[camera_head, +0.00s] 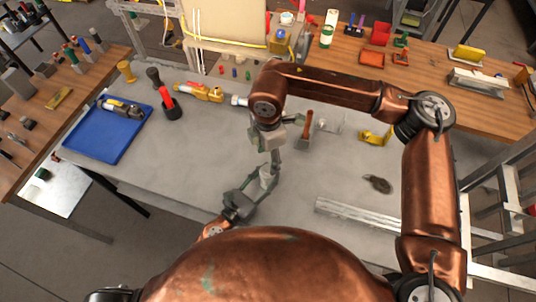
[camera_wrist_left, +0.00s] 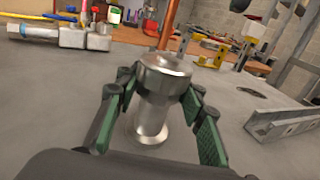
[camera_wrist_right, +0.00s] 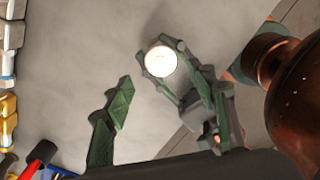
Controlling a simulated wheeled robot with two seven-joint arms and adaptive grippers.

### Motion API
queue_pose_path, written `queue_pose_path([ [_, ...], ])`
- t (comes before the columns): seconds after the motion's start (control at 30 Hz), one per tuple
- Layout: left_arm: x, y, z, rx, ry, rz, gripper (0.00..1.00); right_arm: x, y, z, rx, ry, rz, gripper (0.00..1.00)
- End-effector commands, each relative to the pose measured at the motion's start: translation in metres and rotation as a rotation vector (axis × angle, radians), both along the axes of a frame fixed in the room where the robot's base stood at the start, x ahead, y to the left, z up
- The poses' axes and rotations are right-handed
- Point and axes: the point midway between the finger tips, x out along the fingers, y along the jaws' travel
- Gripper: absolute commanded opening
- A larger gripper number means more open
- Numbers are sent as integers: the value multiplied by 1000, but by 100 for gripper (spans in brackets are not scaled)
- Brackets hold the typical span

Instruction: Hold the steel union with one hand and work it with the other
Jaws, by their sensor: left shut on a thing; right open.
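The steel union (camera_head: 266,178) is a short, shiny metal cylinder with a wider top, standing upright in the left wrist view (camera_wrist_left: 162,85). My left gripper (camera_head: 257,184) has its green-padded fingers on both sides of it and is shut on it. In the right wrist view the union's round pale end (camera_wrist_right: 160,61) faces the camera between the left fingers. My right gripper (camera_head: 275,153) hangs above the union, pointing down, open and empty. In its own view one right finger lies left of the union; the other overlaps the left gripper and is hard to separate.
The grey bench holds a blue tray (camera_head: 90,134), a red-and-black tool (camera_head: 169,103), brass valve fittings (camera_head: 200,91), a wooden-handled tool (camera_head: 304,128), a yellow bracket (camera_head: 376,136) and a metal rail (camera_head: 355,216). Bench around the union is mostly clear.

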Motion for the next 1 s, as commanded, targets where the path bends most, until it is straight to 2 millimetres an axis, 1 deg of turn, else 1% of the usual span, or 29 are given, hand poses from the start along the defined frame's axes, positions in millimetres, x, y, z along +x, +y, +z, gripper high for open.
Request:
queue_pose_path([
  [0.03, 0, 0, 0, 0, 0, 0, 0, -1, -1, -7, -1, 3, 0, 52],
  [0.3, 0, 0, 0, 0, 0, 0, 0, -1, 0, -48, 0, 3, 2, 52],
  [0.5, 0, 0, 0, 0, 0, 0, 0, 0, 0, -68, 0, 1, 2, 52],
  [0.63, 0, 0, 0, 0, 0, 0, 0, 0, 0, -73, 0, 0, 2, 52],
  [0.87, 0, 0, 0, 0, 0, 0, 0, 0, 0, -73, 0, 0, 3, 52],
  [1.0, 0, 0, 0, 0, 0, 0, 0, 0, 0, -73, 0, 0, 3, 43],
])
